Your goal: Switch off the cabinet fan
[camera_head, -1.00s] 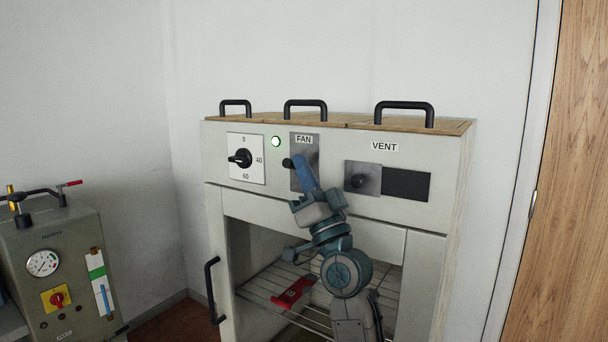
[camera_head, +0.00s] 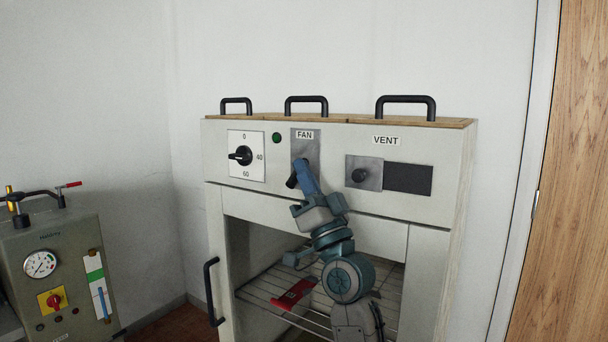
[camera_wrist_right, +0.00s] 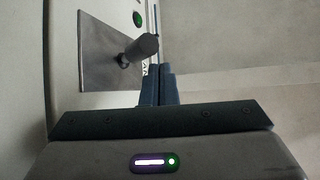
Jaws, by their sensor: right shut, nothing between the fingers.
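The FAN switch has a grey plate (camera_head: 305,146) on the cabinet's front panel and a black lever (camera_head: 291,181). The lever points downward in the head view. In the right wrist view the lever (camera_wrist_right: 140,48) stands out from its plate (camera_wrist_right: 98,52). The round lamp (camera_head: 277,138) left of the plate is dark green and unlit. My right gripper (camera_head: 301,166) is shut and empty, its fingertips close beside the lever; I cannot tell if they touch it. The closed fingers also show in the wrist view (camera_wrist_right: 159,72). My left gripper is not in view.
A dial (camera_head: 241,157) is to the left of the lamp. Below, the open cabinet has a wire shelf (camera_head: 262,290) with a red item (camera_head: 293,294). A grey-green machine (camera_head: 50,270) stands at left.

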